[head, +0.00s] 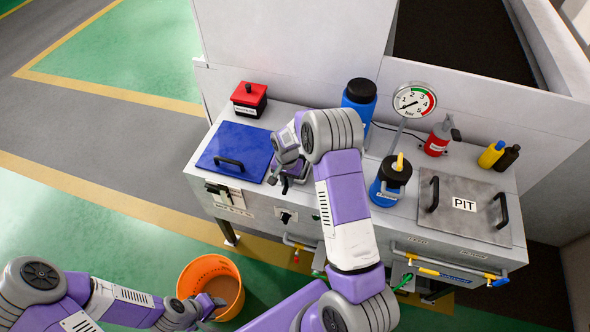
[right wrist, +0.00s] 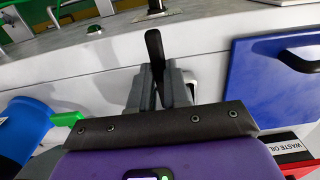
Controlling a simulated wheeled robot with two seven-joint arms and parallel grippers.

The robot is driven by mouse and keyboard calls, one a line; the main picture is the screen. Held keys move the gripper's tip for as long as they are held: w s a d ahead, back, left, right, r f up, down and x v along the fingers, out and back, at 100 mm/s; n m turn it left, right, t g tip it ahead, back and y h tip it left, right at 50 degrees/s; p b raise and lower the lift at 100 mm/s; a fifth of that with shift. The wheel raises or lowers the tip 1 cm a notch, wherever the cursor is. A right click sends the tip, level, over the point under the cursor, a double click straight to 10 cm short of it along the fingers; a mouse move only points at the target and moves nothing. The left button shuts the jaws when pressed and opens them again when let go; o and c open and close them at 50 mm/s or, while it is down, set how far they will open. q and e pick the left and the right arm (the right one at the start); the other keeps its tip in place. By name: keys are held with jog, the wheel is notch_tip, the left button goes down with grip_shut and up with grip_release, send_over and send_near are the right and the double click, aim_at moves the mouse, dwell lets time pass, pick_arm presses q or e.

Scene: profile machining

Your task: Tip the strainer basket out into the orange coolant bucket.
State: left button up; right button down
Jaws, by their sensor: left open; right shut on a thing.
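The orange coolant bucket (head: 190,281) stands on the green floor in front of the bench, with brown contents inside. My left gripper (head: 214,303) is open beside the bucket's near rim. My right gripper (head: 283,180) is over the bench's front edge, right of the blue lid. In the right wrist view, my right gripper (right wrist: 150,92) is shut on a black handle (right wrist: 154,46) that stands up between its fingers. The strainer basket's body cannot be made out; my right arm and gripper cover that part of the bench.
The bench holds a blue lid (head: 234,149), a red box (head: 249,98), a blue container (head: 360,97), a gauge (head: 413,100), a blue-black jug (head: 391,181) and a PIT cover (head: 464,205). Taps and hoses stick out from its front. Floor left of the bucket is clear.

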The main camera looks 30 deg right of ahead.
jog(key=shift+r, duration=0.15)
dwell(0.5)
jog(key=shift+r+p, duration=0.6)
jog(key=shift+r, duration=0.4)
jog(key=shift+r+p, duration=0.85)
jog(key=shift+r, duration=0.55)
jog(key=shift+r+p, duration=0.9)
jog(key=shift+r, duration=0.6)
